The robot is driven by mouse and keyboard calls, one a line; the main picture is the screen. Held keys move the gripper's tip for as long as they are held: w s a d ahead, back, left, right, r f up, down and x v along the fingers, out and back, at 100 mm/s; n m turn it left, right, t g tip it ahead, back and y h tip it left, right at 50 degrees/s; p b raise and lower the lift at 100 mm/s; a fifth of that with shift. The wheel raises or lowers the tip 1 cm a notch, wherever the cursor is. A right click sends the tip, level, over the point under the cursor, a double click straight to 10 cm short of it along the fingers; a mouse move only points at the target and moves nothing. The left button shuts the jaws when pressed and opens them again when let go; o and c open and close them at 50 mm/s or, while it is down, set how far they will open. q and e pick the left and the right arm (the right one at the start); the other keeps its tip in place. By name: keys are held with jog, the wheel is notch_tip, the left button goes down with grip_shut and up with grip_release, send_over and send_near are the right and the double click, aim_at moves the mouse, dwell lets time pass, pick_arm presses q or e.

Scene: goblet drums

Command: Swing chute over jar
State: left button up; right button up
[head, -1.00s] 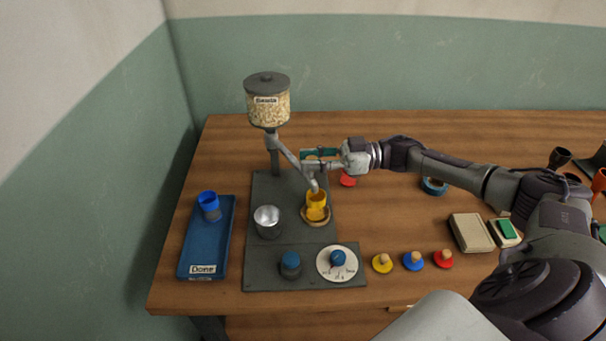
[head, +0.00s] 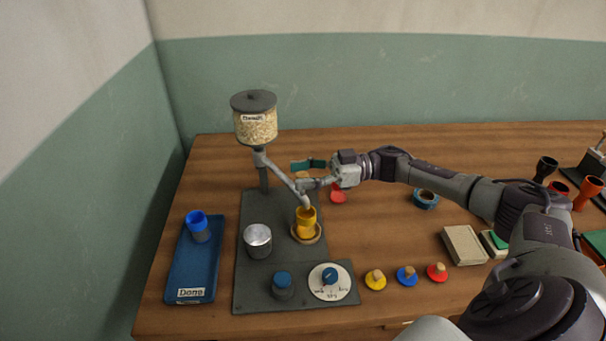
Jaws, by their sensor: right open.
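The grey chute (head: 280,174) slants down to the right from under the clear hopper of pale grains (head: 256,127). Its lower end is over the yellow goblet drum (head: 307,219), which stands upright in a tan ring (head: 306,237). A silver metal jar (head: 258,241) stands to the left of the drum, with no chute end above it. My right gripper (head: 305,184) reaches in from the right and is open at the chute's lower part. Whether its fingers touch the chute is too small to tell. My left gripper is out of view.
A blue tray (head: 190,276) labelled Done holds a blue-topped drum (head: 198,226) at left. A blue knob (head: 283,285) and white dial (head: 330,283) are in front. A tape roll (head: 425,198) lies behind my arm's path.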

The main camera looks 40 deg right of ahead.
jog(key=shift+d, duration=0.1)
jog(key=v, duration=1.2)
